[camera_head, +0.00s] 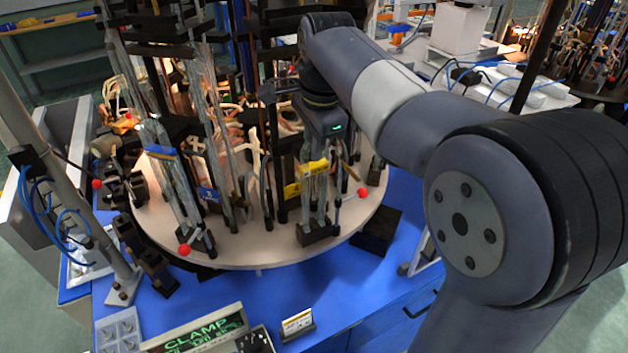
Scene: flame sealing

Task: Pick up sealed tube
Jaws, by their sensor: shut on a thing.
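My gripper (318,148) hangs down over the front right part of the round machine's pale turntable (270,250). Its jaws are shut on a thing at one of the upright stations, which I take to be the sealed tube. The tube itself is too thin and too hidden by the jaws and the station parts to make out clearly. A yellow clamp part (313,168) sits just below the jaws, above the black station foot (317,232).
Other upright stations, with a blue clamp (160,152) and red knobs (184,250), crowd the turntable close to my gripper. A grey post (60,170) stands at the left. A green-lit CLAMP panel (205,332) and a small sign (297,324) stand at the front on the blue table (345,290).

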